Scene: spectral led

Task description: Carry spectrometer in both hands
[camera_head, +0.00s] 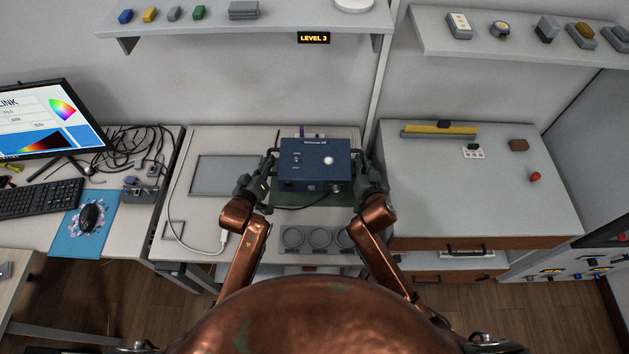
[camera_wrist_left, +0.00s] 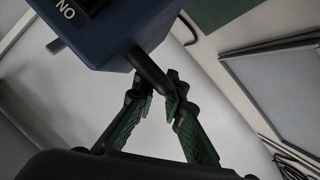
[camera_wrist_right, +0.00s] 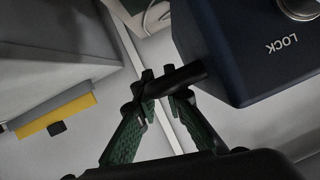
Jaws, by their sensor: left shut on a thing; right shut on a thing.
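The spectrometer (camera_head: 314,172) is a dark blue box with a white round knob on its top and a black handle on each side. It is held level in the head view, over the middle table. My left gripper (camera_head: 262,178) is shut on its left handle, which also shows in the left wrist view (camera_wrist_left: 150,70). My right gripper (camera_head: 364,176) is shut on its right handle, seen in the right wrist view (camera_wrist_right: 180,82). The box hides what lies directly behind it. A green mat (camera_head: 300,200) shows partly below it.
A grey tray (camera_head: 225,175) lies left on the table, with a white cable (camera_head: 180,190). A holder with round cups (camera_head: 318,238) sits at the front. A cabinet (camera_head: 480,190) stands right; shelves (camera_head: 250,22) hang above. A monitor (camera_head: 45,120) and keyboard (camera_head: 35,198) are at left.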

